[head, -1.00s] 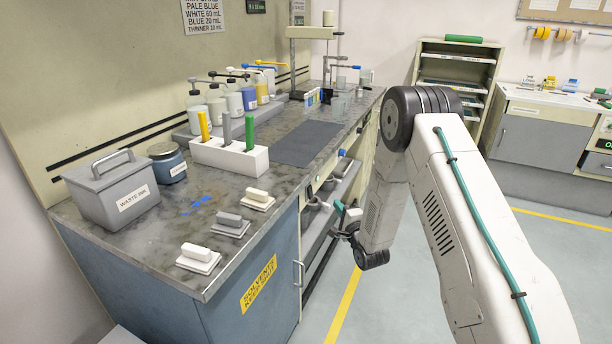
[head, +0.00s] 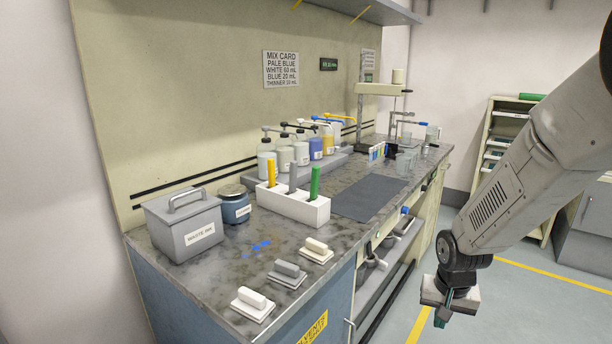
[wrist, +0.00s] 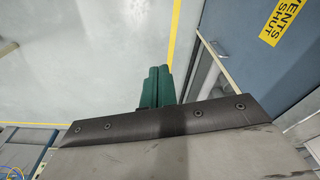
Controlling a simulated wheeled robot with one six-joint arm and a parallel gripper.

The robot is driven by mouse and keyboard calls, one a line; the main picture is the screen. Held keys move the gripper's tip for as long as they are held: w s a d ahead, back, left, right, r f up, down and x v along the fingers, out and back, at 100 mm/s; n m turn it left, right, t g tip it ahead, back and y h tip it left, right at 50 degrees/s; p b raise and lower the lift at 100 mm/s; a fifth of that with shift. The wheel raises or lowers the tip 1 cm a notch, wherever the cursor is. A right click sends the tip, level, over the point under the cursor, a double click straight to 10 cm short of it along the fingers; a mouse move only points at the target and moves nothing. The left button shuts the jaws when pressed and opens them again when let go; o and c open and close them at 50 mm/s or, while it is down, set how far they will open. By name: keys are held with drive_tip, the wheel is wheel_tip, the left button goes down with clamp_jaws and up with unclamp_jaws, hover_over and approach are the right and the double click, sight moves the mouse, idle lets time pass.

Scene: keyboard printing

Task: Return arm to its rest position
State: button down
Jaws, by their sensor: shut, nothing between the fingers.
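My gripper (head: 443,315) hangs off the end of my arm at the right of the head view, over the floor in front of the bench. It points down and is clear of the bench. In the wrist view its two green fingers (wrist: 157,87) lie side by side, shut, with nothing visible between them. The floor (wrist: 90,60) shows beyond them. My arm comes in from the upper right of the head view.
The bench (head: 215,290) carries a waste ink bin (head: 185,228), a white holder (head: 292,207) with coloured sticks, and several pump bottles (head: 300,152). The blue cabinet side (wrist: 250,65) stands close right of my fingers in the wrist view. Floor lies open right.

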drive_tip(key=s+a+r+n, duration=0.2)
drive_tip(key=s+r, duration=0.9)
drive_tip(key=s, duration=0.1)
drive_tip(key=s+a+r+n, duration=0.1)
drive_tip(key=s+r+n, duration=0.1)
drive_tip(key=s+r, duration=0.8)
drive_tip(key=s, duration=0.3)
drive_tip(key=shift+a+r+y, duration=0.3)
drive_tip(key=shift+a+r, duration=0.05)
